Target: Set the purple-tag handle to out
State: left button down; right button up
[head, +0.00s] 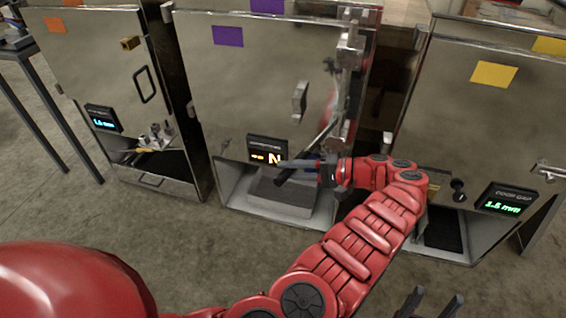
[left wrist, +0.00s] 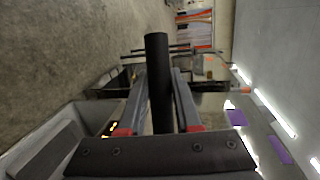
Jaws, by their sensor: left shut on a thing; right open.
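The purple tag (head: 228,36) is on the door of the middle metal cabinet (head: 265,85). Below it, a small display (head: 267,150) shows orange characters ending in an N. My left gripper (head: 290,170) is in front of this cabinet, just under and right of the display. It is shut on a black rod-like handle (left wrist: 157,75), which stands between the two fingers in the left wrist view. In the head view the handle is mostly hidden by the gripper. My right gripper (head: 432,303) is open and empty at the bottom edge.
The left cabinet (head: 100,65) has an orange tag and its own display (head: 104,119). The right cabinet (head: 480,110) has a yellow tag, a black knob (head: 458,190) and a green display (head: 503,202). The floor in front is clear.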

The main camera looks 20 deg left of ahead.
pick_arm(q)
jog(key=shift+d, duration=0.2)
dwell(0.3)
jog(key=c, duration=0.6)
grip_release()
jog(key=shift+w, duration=0.1)
